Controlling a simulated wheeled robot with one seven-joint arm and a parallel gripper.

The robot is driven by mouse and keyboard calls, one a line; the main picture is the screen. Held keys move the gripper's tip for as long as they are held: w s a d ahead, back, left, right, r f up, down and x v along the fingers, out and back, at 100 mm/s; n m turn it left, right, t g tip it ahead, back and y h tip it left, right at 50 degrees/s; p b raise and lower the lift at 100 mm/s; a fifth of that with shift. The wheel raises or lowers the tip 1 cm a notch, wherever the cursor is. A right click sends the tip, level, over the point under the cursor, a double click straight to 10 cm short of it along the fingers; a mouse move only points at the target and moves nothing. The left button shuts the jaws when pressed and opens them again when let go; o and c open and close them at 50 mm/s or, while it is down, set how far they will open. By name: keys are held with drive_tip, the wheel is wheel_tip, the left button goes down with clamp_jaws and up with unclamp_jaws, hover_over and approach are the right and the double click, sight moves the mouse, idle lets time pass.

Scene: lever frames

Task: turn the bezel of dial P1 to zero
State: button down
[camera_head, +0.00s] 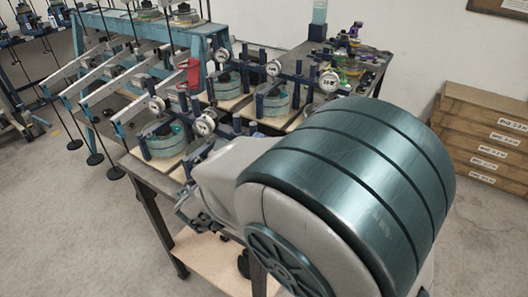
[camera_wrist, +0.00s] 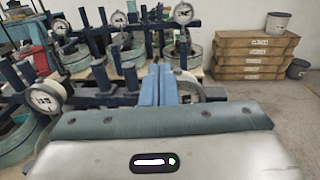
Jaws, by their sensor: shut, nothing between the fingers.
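Several round white dial gauges stand on dark posts over round teal cells. No P1 label is readable, so I cannot tell for sure which dial is P1. In the wrist view, my gripper's two blue fingers (camera_wrist: 160,84) are together and empty. They partly hide a white dial (camera_wrist: 188,86) just behind them; I cannot tell whether they touch it. A dial (camera_head: 205,124) shows close to my arm's end in the head view. Its bezel marks and needle are too small to read. Another dial (camera_wrist: 44,98) stands to the left in the wrist view, apart from the fingers.
More dials stand farther back, such as one at the right (camera_head: 329,82). Dark posts and crossbars crowd the bench around the cells. A blue frame (camera_head: 215,50) with pale lever arms stands at the left. Stacked labelled boxes (camera_head: 485,135) stand by the right wall.

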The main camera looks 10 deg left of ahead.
drive_tip(key=shift+d+f, duration=0.1)
drive_tip(key=shift+f, duration=0.1)
idle(0.3)
drive_tip(key=shift+s+d+r, duration=0.1)
drive_tip(key=shift+s+d, duration=0.05)
drive_tip(key=shift+d, duration=0.15)
drive_tip(key=shift+s+d+p, duration=0.2)
drive_tip(key=shift+d, duration=0.5)
drive_tip(key=shift+s+d+p, duration=0.2)
drive_tip(key=shift+d, duration=0.55)
idle(0.3)
drive_tip(key=p+v, duration=0.1)
drive_tip(key=v, duration=0.5)
drive_tip(key=shift+r, duration=0.35)
drive_tip(key=shift+d, duration=0.1)
